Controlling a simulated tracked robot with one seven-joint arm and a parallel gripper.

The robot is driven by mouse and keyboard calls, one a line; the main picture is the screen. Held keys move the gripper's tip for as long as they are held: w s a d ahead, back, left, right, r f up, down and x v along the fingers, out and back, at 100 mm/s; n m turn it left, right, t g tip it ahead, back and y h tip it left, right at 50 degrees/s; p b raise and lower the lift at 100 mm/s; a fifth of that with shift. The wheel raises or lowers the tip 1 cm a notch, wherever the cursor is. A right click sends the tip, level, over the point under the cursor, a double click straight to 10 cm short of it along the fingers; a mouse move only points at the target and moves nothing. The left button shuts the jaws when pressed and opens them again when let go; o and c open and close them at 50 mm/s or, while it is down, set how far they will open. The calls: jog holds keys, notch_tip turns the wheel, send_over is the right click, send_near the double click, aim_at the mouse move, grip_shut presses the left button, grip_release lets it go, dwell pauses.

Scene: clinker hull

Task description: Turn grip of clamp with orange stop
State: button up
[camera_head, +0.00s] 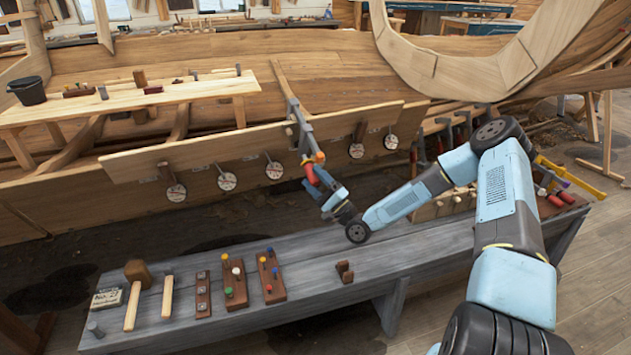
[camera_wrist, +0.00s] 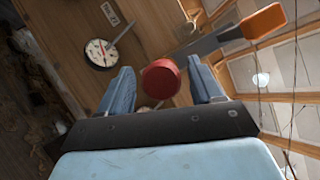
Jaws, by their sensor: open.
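The clamp (camera_head: 299,118) is fixed on the plank on the hull side. Its orange stop (camera_head: 318,157) is at its end, with the red grip (camera_head: 311,174) just below. My gripper (camera_head: 322,188) is right at the red grip, coming from below right. In the wrist view the round end of the red grip (camera_wrist: 162,80) shows between my open fingers (camera_wrist: 161,72), with a gap on each side. I cannot tell how deep it sits between them. The orange stop (camera_wrist: 264,20) is at the upper right, beyond the right finger, on the grey bar.
Round dials hang along the plank; one dial (camera_wrist: 99,53) is left of my fingers in the wrist view. A grey bench (camera_head: 380,258) below carries mallets and pegged blocks. More clamps with red grips (camera_head: 461,135) stand at the right behind my arm.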

jog(key=v, duration=1.3)
jog(key=shift+d+f, duration=0.25)
jog(key=shift+s, duration=0.15)
dwell(0.5)
jog(key=s+a+r+n+t+h, duration=0.1)
jog(key=s+a+r+n+h, duration=0.1)
jog(key=r+n+h, duration=0.35)
jog(key=s+a+r+n+h, duration=0.1)
jog(key=a+r+n+h, duration=0.15)
jog(key=n+h, duration=0.45)
jog(key=shift+n+y, duration=0.65)
jog(key=shift+y, duration=0.1)
jog(key=x, duration=0.8)
jog(key=f+x, duration=0.1)
jog(key=x, duration=0.4)
jog(key=shift+a, duration=0.1)
jog(key=c, duration=1)
jog(key=shift+o, duration=0.2)
